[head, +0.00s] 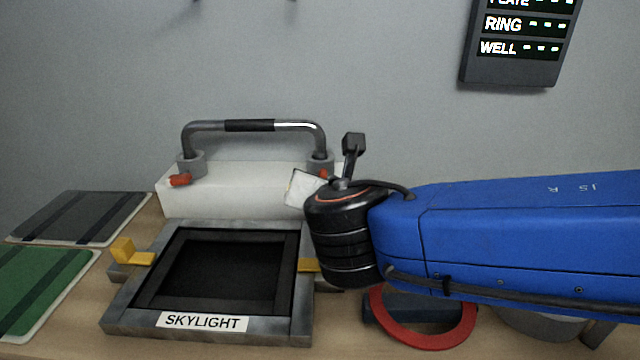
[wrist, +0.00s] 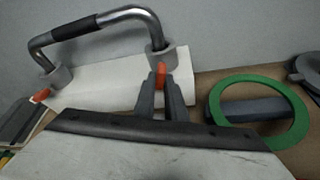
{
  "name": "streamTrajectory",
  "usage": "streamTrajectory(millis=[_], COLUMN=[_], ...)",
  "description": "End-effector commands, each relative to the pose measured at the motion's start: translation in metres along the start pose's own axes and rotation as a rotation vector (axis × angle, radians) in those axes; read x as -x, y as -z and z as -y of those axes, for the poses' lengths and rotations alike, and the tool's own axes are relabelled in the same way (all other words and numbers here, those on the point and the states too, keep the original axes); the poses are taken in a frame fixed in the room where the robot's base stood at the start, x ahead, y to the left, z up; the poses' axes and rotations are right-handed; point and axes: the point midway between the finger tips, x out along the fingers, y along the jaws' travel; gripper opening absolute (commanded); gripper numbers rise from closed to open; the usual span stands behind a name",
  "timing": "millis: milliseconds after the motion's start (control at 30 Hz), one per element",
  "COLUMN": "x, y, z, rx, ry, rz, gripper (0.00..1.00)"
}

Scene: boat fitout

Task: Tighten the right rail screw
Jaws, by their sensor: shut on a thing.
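The grab rail (head: 250,126), a grey bar with a dark grip, stands in two grey sockets on a white block (head: 240,190). It also shows in the wrist view (wrist: 100,22). The right rail screw (wrist: 160,72) is orange-red and sits low on the right socket (wrist: 161,57); its end shows in the head view (head: 319,173). My gripper (wrist: 160,84) is shut on this screw, one finger on each side. My wrist hides the fingers in the head view. The left screw (head: 180,180) sticks out of the left socket.
A framed skylight (head: 128,315) with yellow latches lies in front of the block. Dark (head: 75,215) and green (head: 45,285) panels lie at left. A ring around a dark block looks red in the head view (head: 460,335), green in the wrist view (wrist: 297,115).

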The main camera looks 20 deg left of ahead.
Motion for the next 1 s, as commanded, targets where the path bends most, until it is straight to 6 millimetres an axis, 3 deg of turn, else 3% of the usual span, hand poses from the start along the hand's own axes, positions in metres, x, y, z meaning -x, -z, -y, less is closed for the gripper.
streamTrajectory(millis=[1000], x=[-0.0019], y=[0.0037], z=[0.0087], rx=[-0.69], ry=[-0.284], rz=[0.0], gripper=[0.0])
